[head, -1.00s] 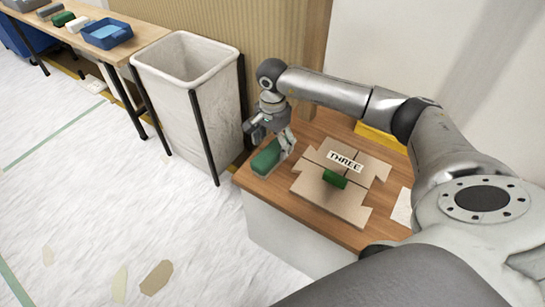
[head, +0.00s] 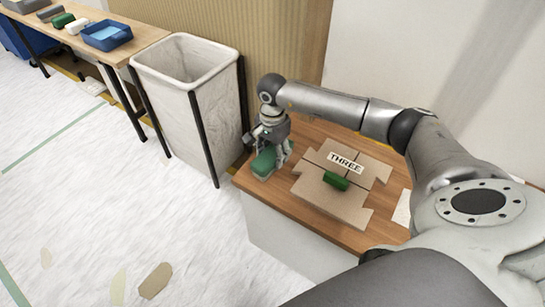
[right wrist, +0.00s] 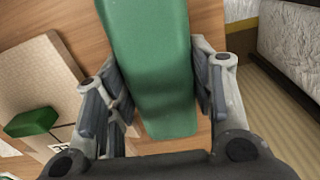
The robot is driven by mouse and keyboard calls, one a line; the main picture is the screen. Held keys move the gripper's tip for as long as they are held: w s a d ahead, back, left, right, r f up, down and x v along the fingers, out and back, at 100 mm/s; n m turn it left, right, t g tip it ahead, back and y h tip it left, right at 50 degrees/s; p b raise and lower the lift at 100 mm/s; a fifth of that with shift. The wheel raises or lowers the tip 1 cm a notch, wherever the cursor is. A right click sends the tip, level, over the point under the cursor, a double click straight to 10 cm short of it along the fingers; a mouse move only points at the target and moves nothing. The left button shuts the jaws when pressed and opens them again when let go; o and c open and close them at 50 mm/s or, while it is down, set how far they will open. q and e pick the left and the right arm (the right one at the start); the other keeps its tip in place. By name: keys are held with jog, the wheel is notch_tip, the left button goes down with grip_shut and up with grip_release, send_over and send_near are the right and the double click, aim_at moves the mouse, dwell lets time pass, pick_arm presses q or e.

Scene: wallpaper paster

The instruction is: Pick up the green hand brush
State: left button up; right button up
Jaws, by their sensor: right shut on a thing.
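The green hand brush (head: 264,163) lies on the wooden tabletop near its left corner, under my right gripper (head: 270,158). In the right wrist view its long green body (right wrist: 155,60) runs between the two fingers of the right gripper (right wrist: 160,95), one finger on each side. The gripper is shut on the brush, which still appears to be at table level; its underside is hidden. My left gripper is not in view.
A flat cardboard piece (head: 316,187) labelled THREE lies right of the brush, with a small green block (head: 335,181) on it. A white bin (head: 188,80) stands left of the table. A bench (head: 144,40) with a blue tray (head: 106,36) stands further left.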

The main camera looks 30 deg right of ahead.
aim_at(272, 151)
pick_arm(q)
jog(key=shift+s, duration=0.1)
pick_arm(e)
jog(key=shift+r, duration=0.2)
jog(key=shift+r, duration=0.2)
notch_tip(272, 151, up, 3)
jog(key=shift+f+p, duration=0.2)
jog(key=shift+p, duration=0.35)
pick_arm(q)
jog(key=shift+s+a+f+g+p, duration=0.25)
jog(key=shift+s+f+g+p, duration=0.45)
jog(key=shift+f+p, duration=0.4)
pick_arm(e)
jog(key=s+a+r, duration=0.4)
jog(key=s+r, duration=0.5)
jog(key=s, duration=0.4)
jog(key=shift+s+r, duration=0.2)
jog(key=shift+r, duration=0.15)
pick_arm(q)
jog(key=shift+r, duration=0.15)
